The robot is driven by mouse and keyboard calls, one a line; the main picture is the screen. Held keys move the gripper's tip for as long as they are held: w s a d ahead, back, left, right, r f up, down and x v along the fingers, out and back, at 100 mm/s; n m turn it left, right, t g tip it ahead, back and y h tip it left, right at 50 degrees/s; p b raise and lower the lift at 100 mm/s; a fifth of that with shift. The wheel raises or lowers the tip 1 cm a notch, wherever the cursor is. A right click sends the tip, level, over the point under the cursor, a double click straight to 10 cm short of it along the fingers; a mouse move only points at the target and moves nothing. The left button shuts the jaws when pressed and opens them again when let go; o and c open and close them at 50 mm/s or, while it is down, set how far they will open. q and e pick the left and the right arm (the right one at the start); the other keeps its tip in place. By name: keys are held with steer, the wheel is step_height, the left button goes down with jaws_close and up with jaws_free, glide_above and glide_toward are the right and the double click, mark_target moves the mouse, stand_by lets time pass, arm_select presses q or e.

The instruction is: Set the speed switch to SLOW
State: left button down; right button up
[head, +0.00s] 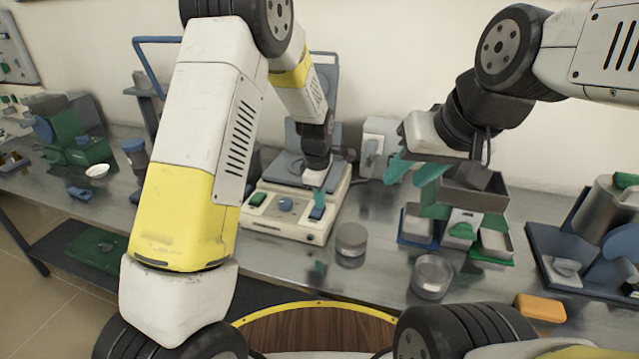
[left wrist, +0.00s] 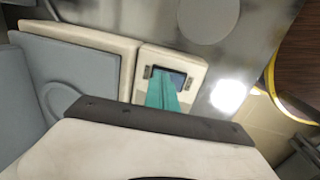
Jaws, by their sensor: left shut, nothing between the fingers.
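A cream bench device (head: 285,228) carries a green switch (head: 258,199), a round blue knob (head: 285,204) and a blue rocker switch (head: 316,213) at its right end. No label is readable, and I cannot tell which way the rocker is tilted. My left gripper (head: 319,200) is shut and empty, pointing down at the blue rocker. In the left wrist view its teal fingertips (left wrist: 163,92) overlap the blue rocker (left wrist: 179,77) and hide part of it; contact is unclear. My right gripper (head: 415,171) is open, with its teal fingers apart, away to the right of the device.
A grey lidded jar (head: 351,240) stands close to the device's right front. A clear glass dish (head: 431,276) is nearer the front edge. A dark rack with small trays (head: 468,228) stands below and beside my right gripper. An orange block (head: 540,308) lies at the right.

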arm_select(q)
steer(key=shift+w+f+g, duration=0.15)
steer(key=shift+f+g, duration=0.1)
steer(key=shift+g, duration=0.05)
steer(key=shift+s, duration=0.2)
steer(key=shift+s+a+r, duration=0.1)
steer(key=shift+s+a, duration=0.15)
steer(key=shift+s, duration=0.45)
steer(key=shift+w+r, duration=0.1)
steer(key=shift+r, duration=0.05)
